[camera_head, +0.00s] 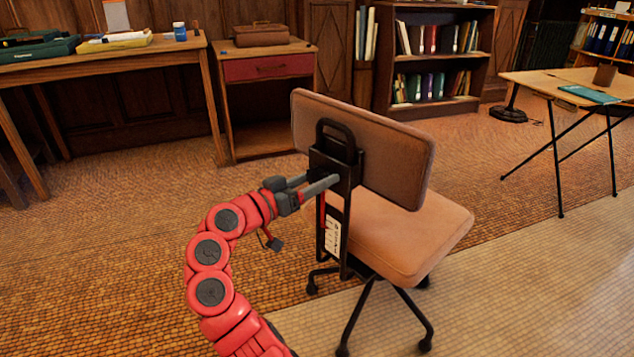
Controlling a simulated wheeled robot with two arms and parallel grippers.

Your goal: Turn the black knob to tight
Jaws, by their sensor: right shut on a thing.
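An office chair with a tan padded back (385,150) and seat (405,235) stands in the middle with its rear toward me. A black metal bracket (338,135) runs up the rear of the backrest. My right gripper (336,183) reaches in from the left, its grey fingers level against the bracket. It is shut on the black knob, which the fingertips and dark bracket hide almost wholly. I cannot make out the knob's turn. A white label (333,237) is on the bracket's lower part. My left gripper is not in view.
A wooden desk (95,58) and a side cabinet with a red drawer (268,68) stand behind at left. A bookcase (437,55) is at the back. A folding table (560,84) stands at right. The floor around the chair is clear.

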